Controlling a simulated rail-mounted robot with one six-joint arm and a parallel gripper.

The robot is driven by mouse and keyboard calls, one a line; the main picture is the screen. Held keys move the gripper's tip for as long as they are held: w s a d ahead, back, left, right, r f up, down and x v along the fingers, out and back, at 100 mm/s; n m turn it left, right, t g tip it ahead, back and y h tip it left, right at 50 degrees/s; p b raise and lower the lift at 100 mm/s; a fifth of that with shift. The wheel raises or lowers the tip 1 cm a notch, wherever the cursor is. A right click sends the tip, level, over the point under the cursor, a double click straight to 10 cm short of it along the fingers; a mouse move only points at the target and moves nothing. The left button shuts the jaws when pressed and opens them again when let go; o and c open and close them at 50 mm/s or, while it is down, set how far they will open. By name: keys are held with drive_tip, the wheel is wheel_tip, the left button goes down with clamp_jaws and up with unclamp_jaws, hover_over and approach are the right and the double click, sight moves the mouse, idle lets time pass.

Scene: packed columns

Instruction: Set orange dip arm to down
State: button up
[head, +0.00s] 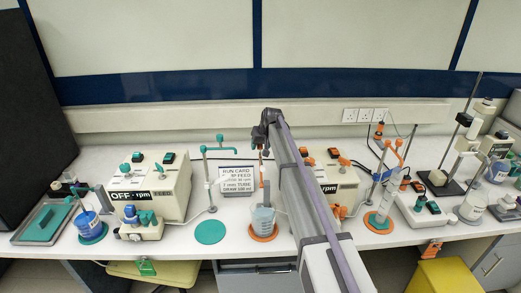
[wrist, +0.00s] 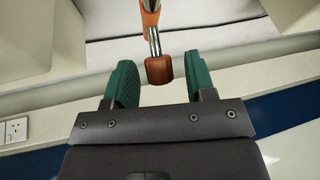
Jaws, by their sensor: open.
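The orange dip arm shows in the wrist view as a metal rod with an orange end knob (wrist: 158,70) and another orange part (wrist: 150,14) further along. My gripper (wrist: 156,66) is open, with its two green fingers on either side of the knob and visible gaps to both. In the head view my gripper (head: 261,146) hangs above the beaker (head: 263,220) on the orange mat (head: 264,233). A slim orange and white piece (head: 262,176) shows below it. My arm hides much of this station, so the dip arm's full pose cannot be told.
A run card (head: 236,178) stands just left of my gripper. A teal stand (head: 206,175) and a cream OFF-display unit (head: 149,187) are further left. A second cream unit (head: 336,182) is partly behind my arm. An orange-topped stand (head: 378,172) with a cylinder is right.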

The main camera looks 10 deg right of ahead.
drive_tip(key=shift+c, duration=0.5)
clamp_jaws()
drive_tip(key=shift+s, duration=0.1)
